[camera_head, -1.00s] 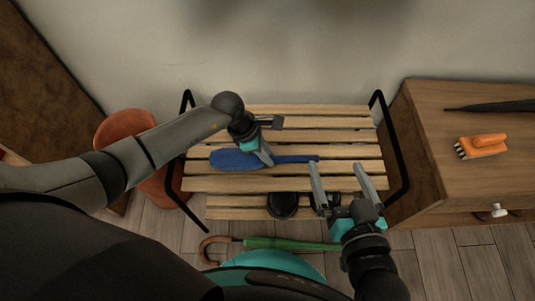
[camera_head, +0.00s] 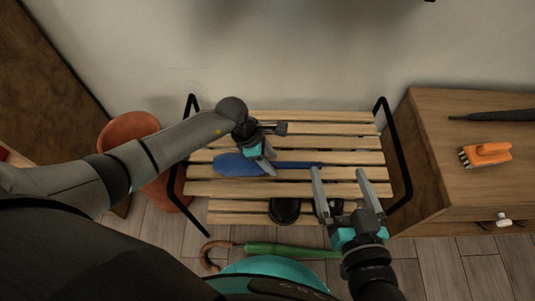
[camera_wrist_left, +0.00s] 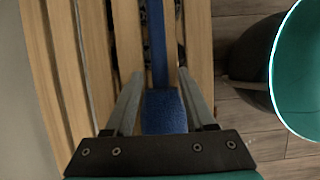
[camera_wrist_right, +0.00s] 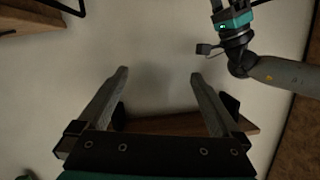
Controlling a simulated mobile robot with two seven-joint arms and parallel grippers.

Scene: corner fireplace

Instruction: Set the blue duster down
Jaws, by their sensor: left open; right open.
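The blue duster (camera_head: 238,165) lies on the wooden slatted rack (camera_head: 340,142), its thick head to the left and its thin handle pointing right. My left gripper (camera_head: 268,165) is open over the duster, near where head and handle meet. In the left wrist view the duster (camera_wrist_left: 164,112) lies between the two open fingers (camera_wrist_left: 158,95), with a gap on either side of it. My right gripper (camera_head: 340,182) is open and empty over the rack's front right part, beyond the handle's end. In the right wrist view its fingers (camera_wrist_right: 158,85) have nothing between them.
Black shoes (camera_head: 285,210) sit on the lower shelf. A green umbrella (camera_head: 290,250) lies on the floor in front. A wooden cabinet (camera_head: 445,150) at right bears an orange brush (camera_head: 486,154) and a dark folded umbrella (camera_head: 495,116). An orange-brown bin or stool (camera_head: 130,128) stands left.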

